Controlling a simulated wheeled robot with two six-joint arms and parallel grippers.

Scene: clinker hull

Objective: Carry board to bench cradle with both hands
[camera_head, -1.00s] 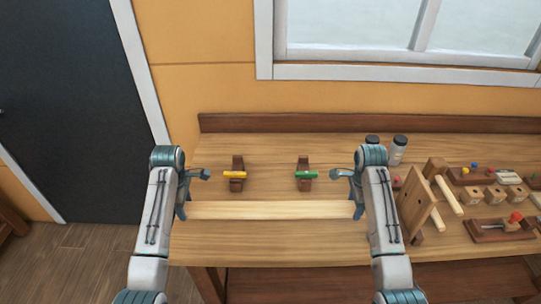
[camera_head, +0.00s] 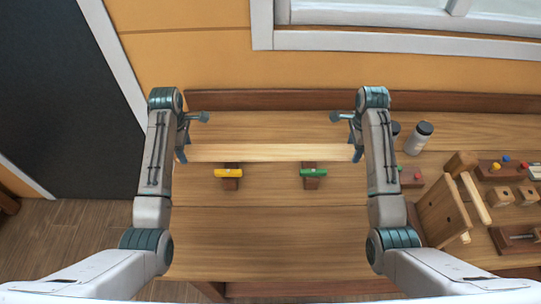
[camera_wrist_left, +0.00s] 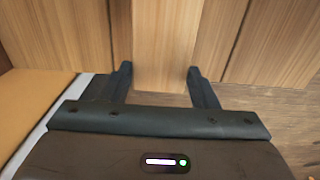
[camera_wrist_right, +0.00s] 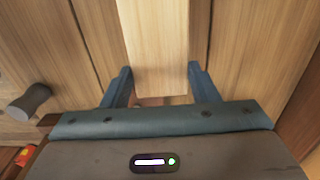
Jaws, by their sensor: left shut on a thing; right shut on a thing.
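A long pale board (camera_head: 270,152) spans between my two grippers in the head view, running left to right. My left gripper (camera_head: 182,152) is shut on its left end, and my right gripper (camera_head: 357,152) is shut on its right end. The board's ends also show between the fingers in the left wrist view (camera_wrist_left: 165,50) and the right wrist view (camera_wrist_right: 158,45). Two dark brown cradle blocks, one with a yellow piece (camera_head: 228,173) and one with a green piece (camera_head: 313,173), sit on the bench just in front of the board. The board hides part of their backs.
The wooden bench (camera_head: 270,235) is clear in front of the cradle blocks. At the right stand a grey bottle (camera_head: 418,137), an upright wooden clamp-like stand (camera_head: 447,210) and several small blocks and pegs. A raised ledge (camera_head: 260,100) runs along the bench's back.

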